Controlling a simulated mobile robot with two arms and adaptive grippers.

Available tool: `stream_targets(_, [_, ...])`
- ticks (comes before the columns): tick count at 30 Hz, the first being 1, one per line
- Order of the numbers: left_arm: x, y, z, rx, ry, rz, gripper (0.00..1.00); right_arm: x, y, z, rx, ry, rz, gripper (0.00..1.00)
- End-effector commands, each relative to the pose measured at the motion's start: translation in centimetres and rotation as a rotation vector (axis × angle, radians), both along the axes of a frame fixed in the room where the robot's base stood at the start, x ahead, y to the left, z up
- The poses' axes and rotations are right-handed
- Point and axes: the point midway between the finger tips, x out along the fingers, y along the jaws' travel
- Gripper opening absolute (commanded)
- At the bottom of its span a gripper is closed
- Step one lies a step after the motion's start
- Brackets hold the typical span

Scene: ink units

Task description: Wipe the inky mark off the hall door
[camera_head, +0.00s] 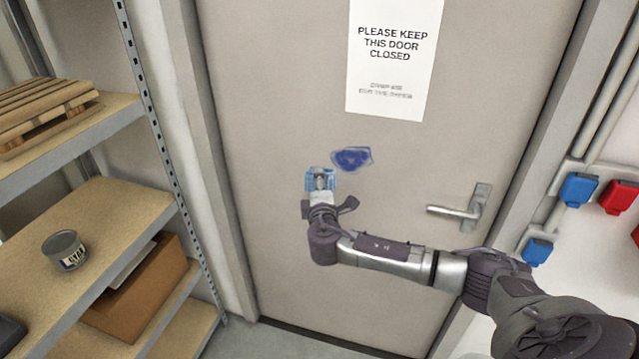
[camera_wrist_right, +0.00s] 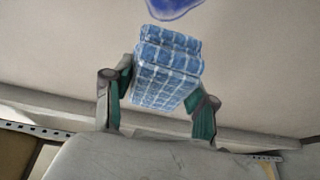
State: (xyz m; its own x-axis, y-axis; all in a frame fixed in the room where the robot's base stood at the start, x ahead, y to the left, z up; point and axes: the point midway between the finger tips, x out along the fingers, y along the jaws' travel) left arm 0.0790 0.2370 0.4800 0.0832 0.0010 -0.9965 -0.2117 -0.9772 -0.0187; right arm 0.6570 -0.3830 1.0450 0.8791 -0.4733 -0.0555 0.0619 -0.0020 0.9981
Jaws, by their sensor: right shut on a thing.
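The hall door (camera_head: 270,60) is grey and shut, with a lever handle (camera_head: 468,209) at its right side. A blue inky mark (camera_head: 352,158) is on the door below the sign; its lower edge also shows at the top of the right wrist view (camera_wrist_right: 174,6). My right gripper (camera_head: 321,190) is shut on a folded blue checked cloth (camera_wrist_right: 167,68), in front of the door just below and left of the mark. I cannot tell whether the cloth touches the door. In the right wrist view the fingers (camera_wrist_right: 158,100) grip the cloth from both sides. My left gripper is out of view.
A white sign (camera_head: 393,60) hangs on the door. Shelves at the left hold a small pallet (camera_head: 40,108), a tin (camera_head: 64,250) and a cardboard box (camera_head: 140,290). Blue and red sockets (camera_head: 579,189) are on the wall at the right. The door around the mark is bare.

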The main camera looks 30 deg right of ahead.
Motion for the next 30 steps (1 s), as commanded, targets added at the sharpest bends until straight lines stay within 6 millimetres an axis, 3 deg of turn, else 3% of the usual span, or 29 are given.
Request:
stream_targets(8, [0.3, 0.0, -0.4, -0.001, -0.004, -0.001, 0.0, 0.8, -0.9, -0.2, -0.032, -0.032, 0.024, 0.29])
stream_targets(21, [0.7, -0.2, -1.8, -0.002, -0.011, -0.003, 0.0, 3.6, -4.2, -0.2, -0.03, -0.032, 0.022, 0.29])
stream_targets(30, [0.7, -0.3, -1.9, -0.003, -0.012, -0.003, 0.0, 4.1, -4.8, -0.1, -0.028, -0.032, 0.023, 0.28])
